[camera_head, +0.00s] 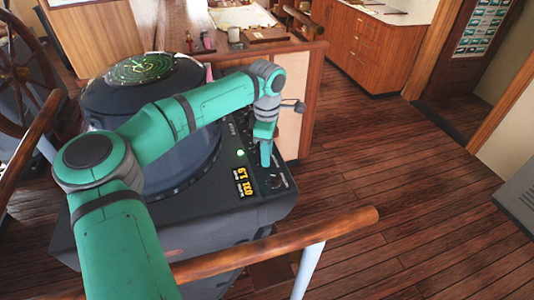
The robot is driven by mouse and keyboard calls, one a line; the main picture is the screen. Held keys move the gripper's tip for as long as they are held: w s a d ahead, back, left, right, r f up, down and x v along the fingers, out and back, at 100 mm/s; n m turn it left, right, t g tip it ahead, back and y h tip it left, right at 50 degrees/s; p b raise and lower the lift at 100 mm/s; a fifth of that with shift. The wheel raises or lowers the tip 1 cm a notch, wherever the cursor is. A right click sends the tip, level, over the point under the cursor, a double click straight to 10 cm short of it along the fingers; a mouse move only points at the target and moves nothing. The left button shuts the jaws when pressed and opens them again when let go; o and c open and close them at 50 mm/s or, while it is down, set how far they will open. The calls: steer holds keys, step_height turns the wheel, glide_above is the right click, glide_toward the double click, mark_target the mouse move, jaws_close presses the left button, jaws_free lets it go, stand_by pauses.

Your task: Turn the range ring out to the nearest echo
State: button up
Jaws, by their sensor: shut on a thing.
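The radar console (215,205) is dark, with a round screen (140,68) on top. The screen shows green rings and traces, too small for me to tell the ring from the echoes. My gripper (267,162) points down at the control panel on the console's right side. It is shut on a small control knob there, which its fingers hide. A small dark knob (275,181) shows on the panel just below the fingers. An orange readout (243,182) is lit left of it; I cannot read it surely. A green lamp (240,153) glows nearby.
A wooden handrail (280,245) crosses in front of the console. A ship's wheel (22,75) stands at the left. A table (165,25) behind holds a chart, a mug and small items.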

steer(key=shift+r+m, duration=0.1)
steer(key=shift+m, duration=0.3)
steer(key=o, duration=1.1)
steer(key=shift+c, duration=0.2)
step_height(320, 180, up, 11)
